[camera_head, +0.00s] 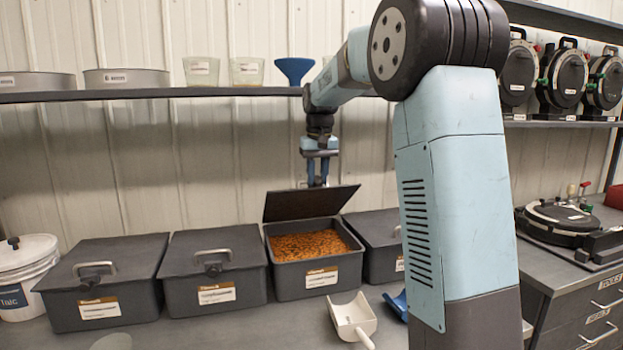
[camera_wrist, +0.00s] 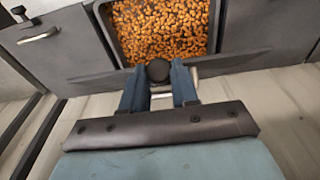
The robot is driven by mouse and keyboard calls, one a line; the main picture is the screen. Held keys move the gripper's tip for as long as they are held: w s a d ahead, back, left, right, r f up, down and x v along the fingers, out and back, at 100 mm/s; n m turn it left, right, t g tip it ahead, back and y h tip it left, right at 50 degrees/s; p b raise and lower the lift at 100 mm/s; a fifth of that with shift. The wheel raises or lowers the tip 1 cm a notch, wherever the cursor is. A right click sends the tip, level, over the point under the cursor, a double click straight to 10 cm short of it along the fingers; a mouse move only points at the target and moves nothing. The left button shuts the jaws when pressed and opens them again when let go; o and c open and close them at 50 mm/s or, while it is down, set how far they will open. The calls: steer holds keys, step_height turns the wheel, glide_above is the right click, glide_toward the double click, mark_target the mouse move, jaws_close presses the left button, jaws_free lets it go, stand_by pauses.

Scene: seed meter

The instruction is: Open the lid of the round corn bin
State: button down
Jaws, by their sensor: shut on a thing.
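An open dark rectangular bin (camera_head: 291,284) holds orange-brown corn kernels (camera_head: 308,245), and its label is too small to read. The corn also shows in the wrist view (camera_wrist: 160,30). The bin's dark lid (camera_head: 310,203) is raised at the back, tilted up. My gripper (camera_head: 318,182) is behind the raised lid, pointing down at its upper edge. In the wrist view my gripper (camera_wrist: 158,82) has its blue fingers shut on the lid's metal handle (camera_wrist: 194,73), which is partly hidden by the fingers and a dark round part.
Closed dark bins stand on both sides: two at left (camera_head: 212,267) and one at right (camera_head: 375,240). A white scoop (camera_head: 351,316) and a blue scoop (camera_head: 396,303) lie in front. A white bucket (camera_head: 30,265) is far left. A shelf (camera_head: 150,94) runs above.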

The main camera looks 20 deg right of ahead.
steer(key=shift+w+f, duration=0.1)
steer(key=c, duration=0.9)
jaws_free()
steer(key=shift+a, duration=0.1)
steer(key=shift+o, duration=0.2)
steer(key=shift+r, duration=0.25)
step_height(320, 180, up, 13)
steer(key=s, duration=0.1)
steer(key=shift+s, duration=0.3)
